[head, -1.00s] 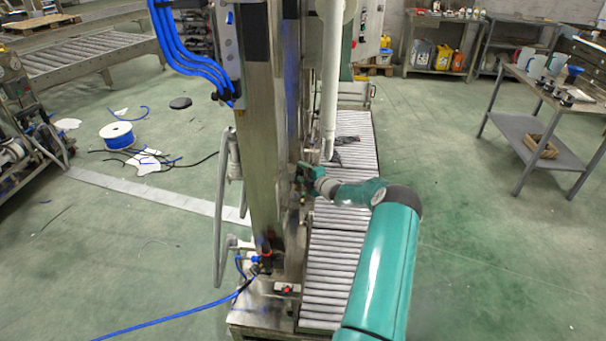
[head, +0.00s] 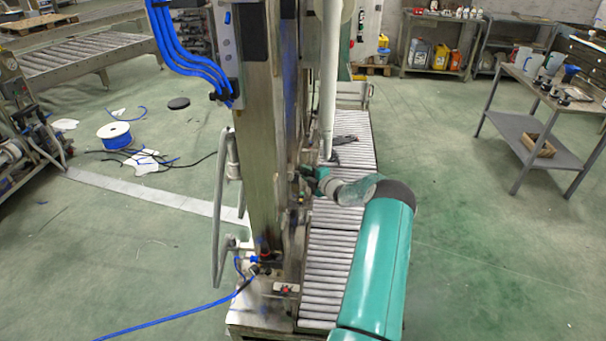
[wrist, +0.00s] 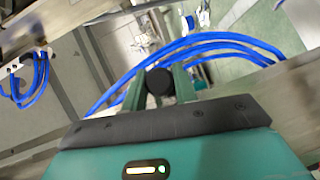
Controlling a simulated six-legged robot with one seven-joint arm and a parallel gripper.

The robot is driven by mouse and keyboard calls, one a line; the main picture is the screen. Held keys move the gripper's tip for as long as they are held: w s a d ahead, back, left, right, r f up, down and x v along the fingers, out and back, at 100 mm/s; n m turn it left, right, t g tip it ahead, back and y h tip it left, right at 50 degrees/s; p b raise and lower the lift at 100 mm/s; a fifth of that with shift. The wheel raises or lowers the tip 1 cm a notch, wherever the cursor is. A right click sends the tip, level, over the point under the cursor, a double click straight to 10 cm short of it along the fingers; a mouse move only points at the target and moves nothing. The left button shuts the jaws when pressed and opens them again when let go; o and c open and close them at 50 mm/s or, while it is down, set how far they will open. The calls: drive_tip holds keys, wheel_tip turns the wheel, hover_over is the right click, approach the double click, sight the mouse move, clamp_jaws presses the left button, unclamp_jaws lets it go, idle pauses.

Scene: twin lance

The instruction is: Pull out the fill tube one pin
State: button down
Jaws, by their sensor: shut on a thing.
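My gripper (head: 309,174) is beside the steel column (head: 262,130) of the filling machine, at its right side, above the roller conveyor. In the wrist view, the two green fingers of my gripper (wrist: 160,88) are shut on a round black knob (wrist: 158,81), which looks like the head of a pin. The knob's shaft is hidden, so I cannot tell how far it sits in its hole. A pale vertical tube (head: 328,85) hangs behind my gripper over the conveyor.
The roller conveyor (head: 330,260) runs below my arm. Blue hoses (wrist: 205,45) arch close behind the fingers. A dark object (head: 345,139) lies on the rollers. A steel table (head: 520,128) stands at right, with open floor before it.

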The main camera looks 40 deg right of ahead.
drive_tip(key=shift+s+d, duration=0.2)
drive_tip(key=c, duration=1.1)
unclamp_jaws()
drive_tip(key=s+a+r, duration=0.1)
drive_tip(key=s+r, duration=0.1)
drive_tip(key=s, duration=1.1)
drive_tip(key=shift+s+a, duration=0.25)
